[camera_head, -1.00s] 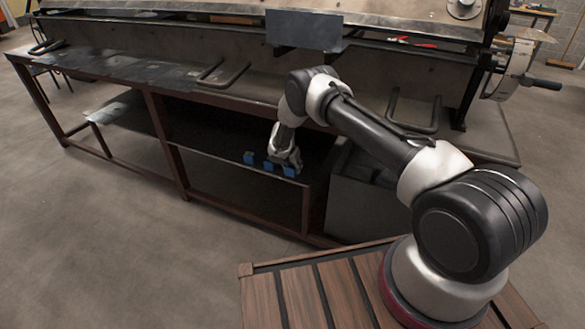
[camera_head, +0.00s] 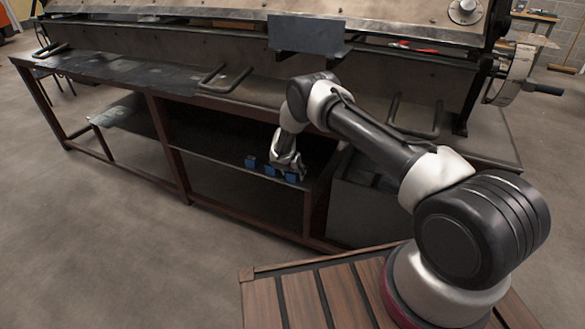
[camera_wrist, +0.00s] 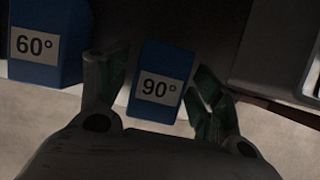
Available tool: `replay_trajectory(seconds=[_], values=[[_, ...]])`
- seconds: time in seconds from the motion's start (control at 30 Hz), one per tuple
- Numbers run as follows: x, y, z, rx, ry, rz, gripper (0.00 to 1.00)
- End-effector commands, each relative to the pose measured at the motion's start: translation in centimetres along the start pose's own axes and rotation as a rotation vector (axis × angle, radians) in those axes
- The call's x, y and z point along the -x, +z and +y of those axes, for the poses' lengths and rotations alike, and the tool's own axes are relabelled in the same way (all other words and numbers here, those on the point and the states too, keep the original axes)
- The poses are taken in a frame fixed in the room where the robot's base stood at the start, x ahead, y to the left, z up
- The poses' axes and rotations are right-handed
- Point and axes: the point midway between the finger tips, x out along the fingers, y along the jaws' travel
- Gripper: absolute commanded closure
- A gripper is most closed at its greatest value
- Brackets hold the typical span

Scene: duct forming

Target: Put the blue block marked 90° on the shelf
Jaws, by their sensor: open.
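The blue block marked 90° (camera_wrist: 165,70) stands between the two fingers of my gripper (camera_wrist: 160,95) in the wrist view. The fingers are open, one on each side of it, with a narrow gap at the left. Contact at the right finger is unclear. In the head view my gripper (camera_head: 287,163) reaches down to a row of small blue blocks on the lower shelf (camera_head: 225,150) under the bench. Their labels are too small to read there, and my gripper partly hides them.
A blue block marked 60° (camera_wrist: 45,45) stands left of the gripper in the wrist view. A dark grey bin (camera_head: 355,205) is right of the shelf. The bench top (camera_head: 130,75) overhangs the shelf. The shelf's left part looks clear.

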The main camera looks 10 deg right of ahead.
Motion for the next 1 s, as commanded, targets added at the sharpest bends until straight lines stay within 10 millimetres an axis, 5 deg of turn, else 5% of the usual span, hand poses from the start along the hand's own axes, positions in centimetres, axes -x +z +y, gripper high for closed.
replay_trajectory(seconds=[0.5, 1.0], values=[[10.4, 0.1, 0.1, 0.0, 0.002, -0.001, 0.34], [11.8, 0.0, 0.1, 0.0, 0.001, 0.0, 0.34]])
